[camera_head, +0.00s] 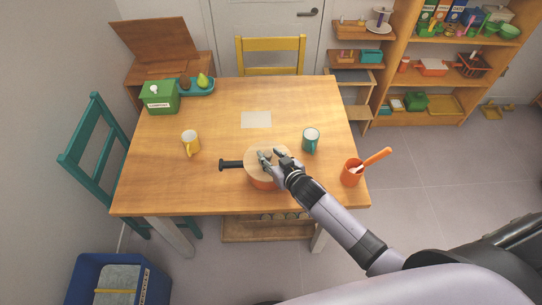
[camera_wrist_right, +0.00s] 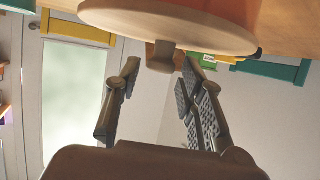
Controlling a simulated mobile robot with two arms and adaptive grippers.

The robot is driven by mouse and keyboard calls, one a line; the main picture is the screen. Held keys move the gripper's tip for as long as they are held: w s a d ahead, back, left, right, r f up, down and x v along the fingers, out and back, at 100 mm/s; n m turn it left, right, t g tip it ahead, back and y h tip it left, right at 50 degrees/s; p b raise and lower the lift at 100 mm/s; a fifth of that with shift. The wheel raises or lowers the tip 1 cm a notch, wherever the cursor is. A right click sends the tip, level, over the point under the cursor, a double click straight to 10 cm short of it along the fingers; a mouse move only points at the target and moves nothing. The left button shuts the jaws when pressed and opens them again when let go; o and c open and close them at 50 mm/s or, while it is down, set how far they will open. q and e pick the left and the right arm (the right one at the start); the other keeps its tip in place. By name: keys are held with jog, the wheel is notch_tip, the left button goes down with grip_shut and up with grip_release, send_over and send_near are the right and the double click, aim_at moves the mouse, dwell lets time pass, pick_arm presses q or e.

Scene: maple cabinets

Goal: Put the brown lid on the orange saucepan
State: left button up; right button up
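The orange saucepan (camera_head: 262,184) stands near the table's front edge, its dark handle pointing left. The brown lid (camera_head: 254,158) lies on top of it and looks level. In the right wrist view, which appears upside down, the lid (camera_wrist_right: 225,38) is against the orange saucepan wall (camera_wrist_right: 236,8), with its knob (camera_wrist_right: 160,58) facing my fingers. My right gripper (camera_head: 271,155) is just above the lid. In the wrist view the right gripper (camera_wrist_right: 160,72) is open, its fingertips apart on either side of the knob. My left gripper is not in view.
A yellow mug (camera_head: 190,143), a teal mug (camera_head: 311,141) and an orange utensil cup (camera_head: 352,173) stand around the saucepan. A green box (camera_head: 160,97) and a teal fruit tray (camera_head: 197,91) are at the back left. The table (camera_head: 230,115) is mostly clear.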

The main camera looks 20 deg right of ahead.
jog(key=shift+o, duration=0.6)
jog(key=v, duration=1.2)
jog(key=shift+r, duration=0.1)
